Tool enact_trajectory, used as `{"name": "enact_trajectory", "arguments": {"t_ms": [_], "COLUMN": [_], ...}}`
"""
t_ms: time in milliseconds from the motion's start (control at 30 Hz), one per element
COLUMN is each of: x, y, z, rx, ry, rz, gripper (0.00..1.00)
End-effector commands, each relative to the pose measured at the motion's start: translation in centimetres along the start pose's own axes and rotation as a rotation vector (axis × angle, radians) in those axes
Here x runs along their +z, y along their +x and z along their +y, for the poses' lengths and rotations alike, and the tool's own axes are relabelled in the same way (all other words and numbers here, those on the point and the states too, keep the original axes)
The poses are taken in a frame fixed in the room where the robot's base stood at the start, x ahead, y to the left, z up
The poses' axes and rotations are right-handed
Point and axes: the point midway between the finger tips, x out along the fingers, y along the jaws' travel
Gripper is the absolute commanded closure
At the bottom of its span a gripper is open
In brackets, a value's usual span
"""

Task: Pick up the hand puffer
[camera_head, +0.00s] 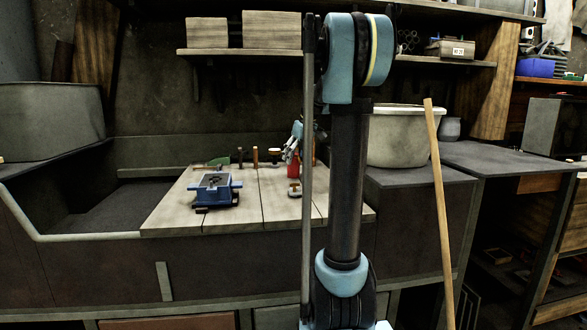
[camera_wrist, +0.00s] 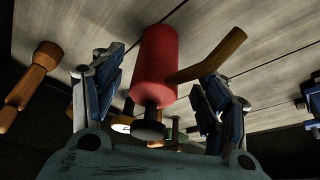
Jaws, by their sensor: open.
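The hand puffer looks to be the red cylinder with a bent tan spout and a dark knob (camera_wrist: 160,62) in the wrist view. In the head view its red body (camera_head: 293,170) shows on the wooden board, partly hidden by my gripper and arm. My gripper (camera_wrist: 160,88) is open, with one blue-grey finger on each side of the red body. Gaps show between the fingers and the body. The spout reaches toward the right finger; I cannot tell whether they touch. In the head view my gripper (camera_head: 293,142) is at the puffer's upper part.
A blue moulding flask (camera_head: 213,188) stands on the board to the left. A wooden tool (camera_wrist: 32,78) lies left of my gripper. A pale tub (camera_head: 398,138) and a leaning wooden pole (camera_head: 440,210) are on the right.

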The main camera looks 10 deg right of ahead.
Motion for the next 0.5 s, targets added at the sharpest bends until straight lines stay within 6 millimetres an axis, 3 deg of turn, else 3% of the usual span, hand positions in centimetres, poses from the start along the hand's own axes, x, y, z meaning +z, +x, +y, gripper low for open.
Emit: {"name": "enact_trajectory", "arguments": {"t_ms": [300, 500], "x": [-0.2, -0.2], "y": [4.0, 4.7], "z": [0.4, 0.4], "rx": [0.0, 0.0], "ry": [0.0, 0.0], "rz": [0.0, 0.0], "gripper": [0.32, 0.32]}}
